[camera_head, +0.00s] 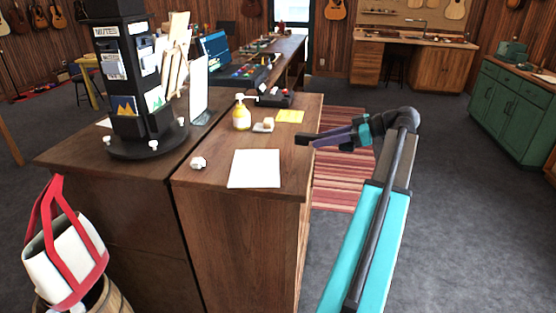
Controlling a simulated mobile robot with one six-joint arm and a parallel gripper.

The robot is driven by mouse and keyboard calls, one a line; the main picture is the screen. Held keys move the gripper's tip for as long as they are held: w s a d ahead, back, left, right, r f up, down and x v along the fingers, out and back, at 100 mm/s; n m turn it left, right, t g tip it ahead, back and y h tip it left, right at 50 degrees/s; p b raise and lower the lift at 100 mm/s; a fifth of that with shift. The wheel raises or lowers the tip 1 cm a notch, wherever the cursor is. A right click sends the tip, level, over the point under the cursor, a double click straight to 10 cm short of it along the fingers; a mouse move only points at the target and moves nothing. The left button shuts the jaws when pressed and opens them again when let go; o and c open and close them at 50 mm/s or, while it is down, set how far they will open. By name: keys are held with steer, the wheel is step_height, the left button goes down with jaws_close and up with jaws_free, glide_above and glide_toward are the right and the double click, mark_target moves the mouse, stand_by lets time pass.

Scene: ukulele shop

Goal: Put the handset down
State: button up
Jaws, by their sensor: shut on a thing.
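My gripper (326,138) reaches in from the right and is shut on a dark, elongated thing that appears to be the handset (303,139). The handset is at the right edge of the wooden counter (215,186), seemingly held above it; I cannot tell the gap. My jaws and arm hide part of it. A dark device with a bit of red, which looks like the phone base (274,98), stands farther back on the counter.
A white sheet (254,168), yellow notes (289,116), a yellow pump bottle (241,117), a small dish (263,126) and a crumpled white thing (198,162) lie on the counter. A dark brochure rack (130,125) stands left. Bare wood shows around the sheet.

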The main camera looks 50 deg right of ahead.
steer(key=shift+s+a+n+y, duration=0.15)
steer(key=shift+s+n+y, duration=0.15)
steer(key=shift+s, duration=0.2)
steer(key=shift+s+a+n+y, duration=0.15)
steer(key=shift+s+n+y, duration=0.15)
steer(key=shift+s, duration=0.2)
steer(key=shift+w+a, duration=0.1)
steer(key=p, duration=0.5)
glide_above(279, 156)
steer(key=shift+f, duration=0.8)
steer(key=shift+f+p, duration=0.6)
steer(key=shift+f, duration=1.2)
steer(key=shift+f, duration=0.15)
